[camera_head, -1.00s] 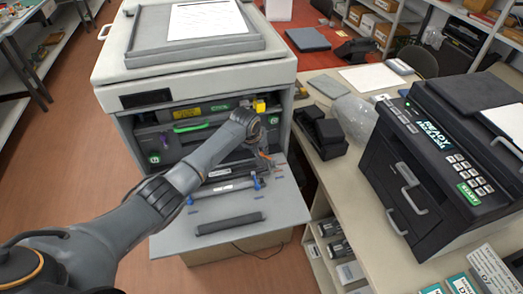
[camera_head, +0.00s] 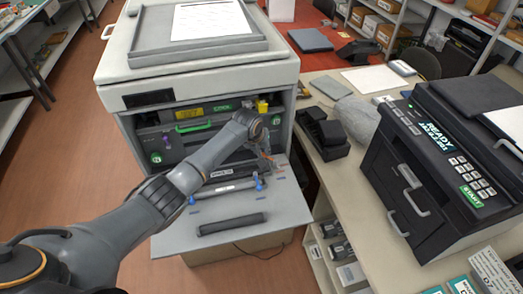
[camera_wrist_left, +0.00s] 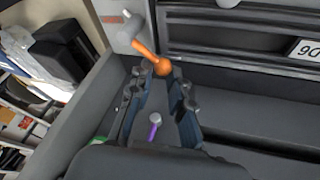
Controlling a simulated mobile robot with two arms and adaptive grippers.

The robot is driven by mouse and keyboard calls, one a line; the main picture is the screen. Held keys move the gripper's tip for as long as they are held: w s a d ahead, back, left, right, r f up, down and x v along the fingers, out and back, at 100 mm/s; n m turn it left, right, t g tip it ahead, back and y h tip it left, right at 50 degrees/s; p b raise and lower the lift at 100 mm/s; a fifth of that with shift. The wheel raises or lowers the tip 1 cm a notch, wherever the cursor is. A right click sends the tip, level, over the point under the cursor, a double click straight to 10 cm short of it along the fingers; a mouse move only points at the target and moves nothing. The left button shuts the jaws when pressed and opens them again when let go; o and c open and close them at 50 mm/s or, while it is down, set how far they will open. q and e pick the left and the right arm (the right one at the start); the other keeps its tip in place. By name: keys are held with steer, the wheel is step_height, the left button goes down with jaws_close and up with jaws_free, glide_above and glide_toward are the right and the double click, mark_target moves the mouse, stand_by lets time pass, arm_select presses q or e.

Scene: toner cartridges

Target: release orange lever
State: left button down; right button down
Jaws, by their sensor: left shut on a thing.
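The orange lever (camera_wrist_left: 144,46) shows in the left wrist view, slanting down from a pale pivot to a round orange knob (camera_wrist_left: 162,67). My left gripper (camera_wrist_left: 161,75) is shut on the lever, with the knob between its fingertips. In the head view my left gripper (camera_head: 264,155) reaches into the right side of the open front of a large printer (camera_head: 205,95). The lever is hidden or too small to tell there. My right gripper is not in view.
The printer's front flap (camera_head: 225,232) is folded down, with a dark bar (camera_head: 231,224) and a blue-ended roller (camera_head: 226,189) on it. A green handle (camera_head: 191,128) is inside the printer. A black device (camera_head: 440,165) stands on the counter at right.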

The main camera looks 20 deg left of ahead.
arm_select(q)
steer(key=shift+s+d+f, duration=0.15)
steer(key=shift+d, duration=0.45)
steer(key=c, duration=1.4)
jaws_free()
steer(key=o, duration=0.4)
steer(key=shift+d, duration=0.15)
steer(key=shift+c, duration=0.2)
steer(key=shift+d, duration=0.1)
steer(key=shift+a+r, duration=0.3)
steer(key=shift+a, duration=0.1)
steer(key=v, duration=1.1)
steer(key=shift+r, duration=0.35)
steer(key=shift+s, duration=0.1)
